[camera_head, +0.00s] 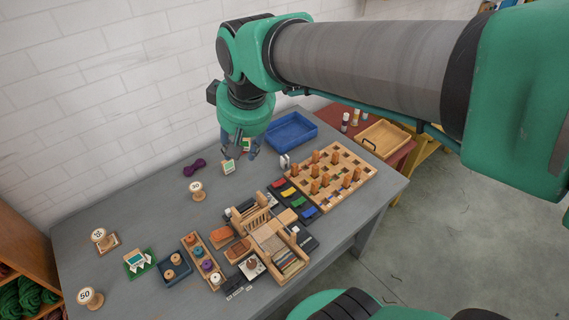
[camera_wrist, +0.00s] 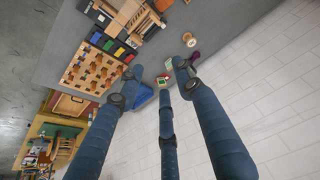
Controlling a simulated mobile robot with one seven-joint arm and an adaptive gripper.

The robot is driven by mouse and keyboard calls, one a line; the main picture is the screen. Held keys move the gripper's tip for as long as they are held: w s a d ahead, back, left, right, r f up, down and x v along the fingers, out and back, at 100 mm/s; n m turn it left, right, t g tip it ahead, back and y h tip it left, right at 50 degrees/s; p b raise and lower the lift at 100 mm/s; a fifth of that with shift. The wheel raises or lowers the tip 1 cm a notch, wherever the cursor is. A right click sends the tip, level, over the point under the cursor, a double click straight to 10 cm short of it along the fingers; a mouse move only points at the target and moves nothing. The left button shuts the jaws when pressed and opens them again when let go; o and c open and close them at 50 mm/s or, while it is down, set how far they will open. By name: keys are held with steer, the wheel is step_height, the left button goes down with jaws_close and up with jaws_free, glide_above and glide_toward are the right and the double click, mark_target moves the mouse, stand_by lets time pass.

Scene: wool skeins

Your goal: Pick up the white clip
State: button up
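My gripper (camera_head: 240,147) hangs from my arm above the back of the grey table, its fingers pointing down. In the wrist view its three blue fingers (camera_wrist: 160,75) are spread apart with nothing held between them. A small white upright piece (camera_head: 284,161) stands on the table to the right of my gripper, beside the peg board; it is too small to tell for sure that it is the white clip. A small green-and-white card stand (camera_head: 228,167) is just below my fingers. In the wrist view a similar small card (camera_wrist: 163,81) shows near the middle fingertip.
A blue tray (camera_head: 272,137) lies behind, right of my gripper. A wooden peg board (camera_head: 350,188) is at the right. A purple skein (camera_head: 194,168) and a numbered spool (camera_head: 197,191) lie left. Boxes and wooden racks (camera_head: 262,238) crowd the front. The back left tabletop is mostly clear.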

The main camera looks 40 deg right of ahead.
steer(key=w+d+f+g, duration=0.1)
steer(key=w+d+f, duration=0.3)
steer(key=w+d, duration=0.55)
steer(key=m+g+b, duration=0.2)
steer(key=g, duration=0.1)
glide_above(285, 162)
steer(key=w, duration=0.2)
step_height(285, 162, down, 32)
steer(key=shift+s+d+r+y, duration=0.2)
steer(key=shift+s+d+y, duration=0.05)
steer(key=shift+d+y, duration=0.1)
steer(key=shift+f, duration=0.1)
steer(key=shift+f+b, duration=0.75)
steer(key=shift+f, duration=3.45)
